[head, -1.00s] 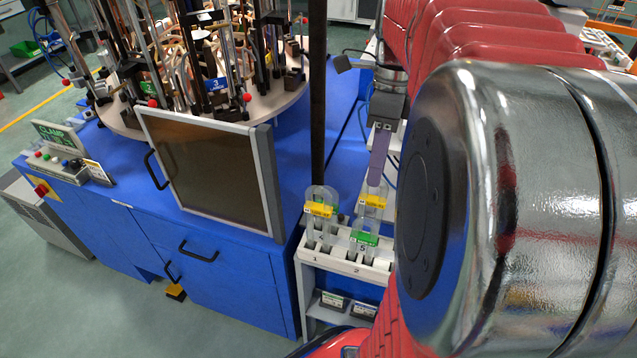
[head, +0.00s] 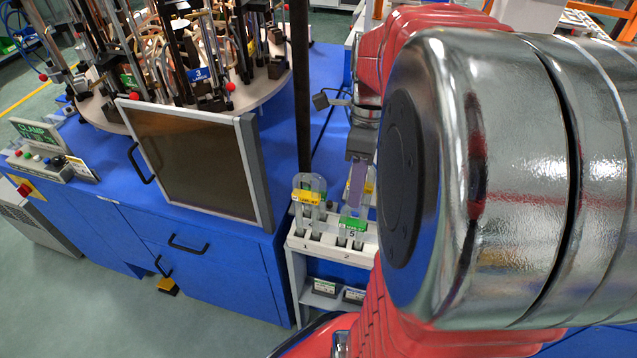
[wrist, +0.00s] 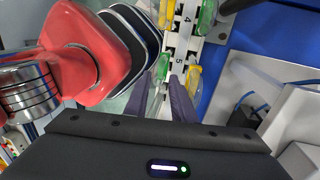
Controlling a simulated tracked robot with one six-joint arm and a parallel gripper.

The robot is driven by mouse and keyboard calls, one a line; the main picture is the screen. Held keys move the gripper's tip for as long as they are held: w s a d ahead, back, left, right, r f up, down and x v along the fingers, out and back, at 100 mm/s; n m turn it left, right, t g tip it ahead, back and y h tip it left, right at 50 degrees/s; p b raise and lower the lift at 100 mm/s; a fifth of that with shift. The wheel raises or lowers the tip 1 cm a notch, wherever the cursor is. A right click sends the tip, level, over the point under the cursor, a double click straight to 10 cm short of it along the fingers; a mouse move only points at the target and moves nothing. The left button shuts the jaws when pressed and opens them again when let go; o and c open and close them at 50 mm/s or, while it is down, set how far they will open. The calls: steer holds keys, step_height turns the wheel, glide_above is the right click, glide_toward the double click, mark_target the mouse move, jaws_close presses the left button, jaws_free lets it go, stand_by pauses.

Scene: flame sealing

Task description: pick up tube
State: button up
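Clear tubes with yellow and green tags stand upright in a white rack (head: 327,249). In the head view, a yellow-tagged tube (head: 306,197) is at the left and a green-tagged tube (head: 353,225) is right of it, near slots 2 and 5. My gripper (head: 356,190) points down just behind and above the green tag. In the wrist view my gripper (wrist: 160,84) has its two purple fingers apart. A green-tagged tube (wrist: 161,68) shows near the left fingertip, and a yellow-tagged tube (wrist: 193,78) sits just right of the right finger. Contact cannot be told.
A blue cabinet (head: 200,255) with a framed dark panel (head: 195,160) stands left of the rack. A dark vertical post (head: 301,90) rises behind the rack. A round table (head: 225,110) crowded with clamps and rods is at the back left. My arm hides the right side.

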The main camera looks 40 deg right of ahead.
steer(key=shift+f, duration=0.1)
steer(key=shift+s+a+f, duration=0.15)
steer(key=shift+f, duration=0.65)
steer(key=shift+s+a+f, duration=0.1)
steer(key=shift+a+f, duration=0.1)
steer(key=shift+f, duration=0.65)
steer(key=shift+s+a+f, duration=0.15)
steer(key=shift+f, duration=0.65)
steer(key=shift+c, duration=0.5)
jaws_close()
